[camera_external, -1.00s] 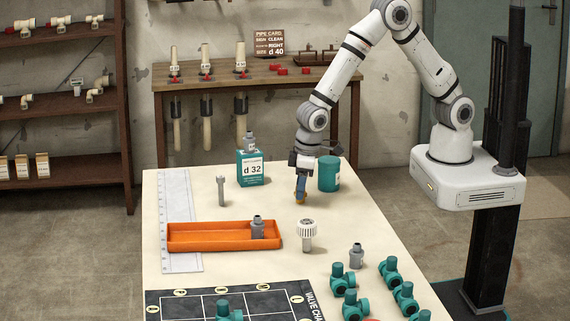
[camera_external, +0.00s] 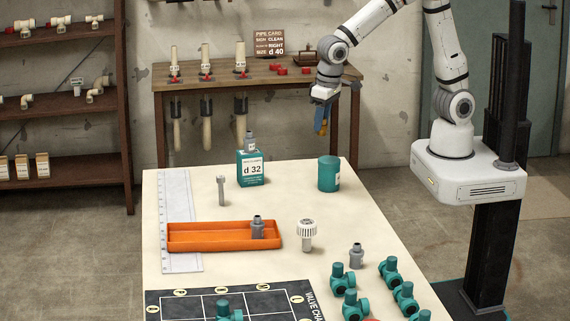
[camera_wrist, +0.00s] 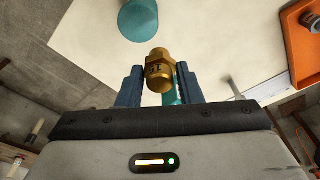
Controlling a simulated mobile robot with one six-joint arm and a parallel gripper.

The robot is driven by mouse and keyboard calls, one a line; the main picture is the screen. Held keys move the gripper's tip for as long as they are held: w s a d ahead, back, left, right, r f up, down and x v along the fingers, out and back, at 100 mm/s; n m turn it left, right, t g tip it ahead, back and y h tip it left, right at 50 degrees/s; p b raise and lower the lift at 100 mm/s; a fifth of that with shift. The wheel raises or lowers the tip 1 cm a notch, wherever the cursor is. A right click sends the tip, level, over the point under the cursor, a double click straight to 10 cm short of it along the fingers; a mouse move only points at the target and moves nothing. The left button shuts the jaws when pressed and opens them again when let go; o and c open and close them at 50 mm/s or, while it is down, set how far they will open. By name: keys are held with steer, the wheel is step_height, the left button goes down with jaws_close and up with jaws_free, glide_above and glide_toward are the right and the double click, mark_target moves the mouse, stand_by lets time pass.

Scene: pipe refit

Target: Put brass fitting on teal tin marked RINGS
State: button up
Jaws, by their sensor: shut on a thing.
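My gripper (camera_external: 321,122) is raised above the far right part of the table. In the wrist view, my gripper (camera_wrist: 160,88) is shut on the brass fitting (camera_wrist: 159,68), which sits between its two blue fingers. In the external view the brass fitting (camera_external: 323,129) is a small golden patch at the fingertips. The teal round tin (camera_external: 328,175) stands on the table below and apart from the fitting. It also shows in the wrist view (camera_wrist: 138,19), ahead of the fingers. I cannot read its label from here.
A teal box marked d 32 (camera_external: 250,170) with a grey fitting on top stands to the left. An orange tray (camera_external: 205,237), a bolt (camera_external: 221,191), a white ribbed part (camera_external: 307,234) and a grey fitting (camera_external: 356,256) stand nearer. Several teal valves (camera_external: 343,278) fill the front right.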

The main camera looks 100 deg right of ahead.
steer(key=s+d+r+m, duration=0.1)
steer(key=s+d+m, duration=0.1)
steer(key=s, duration=0.1)
glide_toward(327, 158)
steer(key=shift+w+f+p, duration=0.1)
steer(key=shift+w+p, duration=0.25)
steer(key=shift+p, duration=0.1)
steer(key=shift+f, duration=2.25)
steer(key=shift+f, duration=0.15)
steer(key=o, duration=1)
